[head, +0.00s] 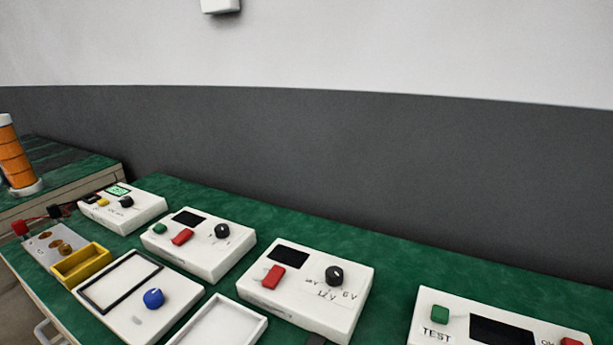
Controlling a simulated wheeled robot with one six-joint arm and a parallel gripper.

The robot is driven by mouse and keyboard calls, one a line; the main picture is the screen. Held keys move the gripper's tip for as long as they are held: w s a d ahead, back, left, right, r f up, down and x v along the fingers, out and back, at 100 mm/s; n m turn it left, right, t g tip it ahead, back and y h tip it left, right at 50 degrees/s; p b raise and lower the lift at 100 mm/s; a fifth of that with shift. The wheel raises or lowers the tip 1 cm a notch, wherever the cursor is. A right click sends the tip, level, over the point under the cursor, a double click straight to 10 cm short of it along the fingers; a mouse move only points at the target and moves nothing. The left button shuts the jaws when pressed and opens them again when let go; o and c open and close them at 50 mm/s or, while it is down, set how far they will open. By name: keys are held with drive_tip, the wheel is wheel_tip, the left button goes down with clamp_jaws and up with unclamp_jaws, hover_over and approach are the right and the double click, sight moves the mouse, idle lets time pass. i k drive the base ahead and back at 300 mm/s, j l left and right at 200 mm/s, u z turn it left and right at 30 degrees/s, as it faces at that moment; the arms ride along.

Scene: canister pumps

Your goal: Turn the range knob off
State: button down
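Several knobs show on white boxes, and no label reading "range" is legible. A black knob (334,275) sits on the white box (315,318) at centre front. Markings around it look like "12V" and "6V", with a third mark too small to read surely. Another black knob (222,230) is on the white box behind it to the left, and a smaller one (126,201) is on the far-left box. A blue knob (154,298) is on the box with a black-framed panel. My gripper is not in view.
The boxes stand on a green bench (285,225) against a grey wall. A yellow tray (82,264) and a white tray (218,325) lie at the front left. A box marked "TEST" (455,338) is at the right. An orange cylinder (14,160) stands at far left.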

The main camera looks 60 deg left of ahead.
sight(125, 201)
drive_tip(key=u, duration=2.8)
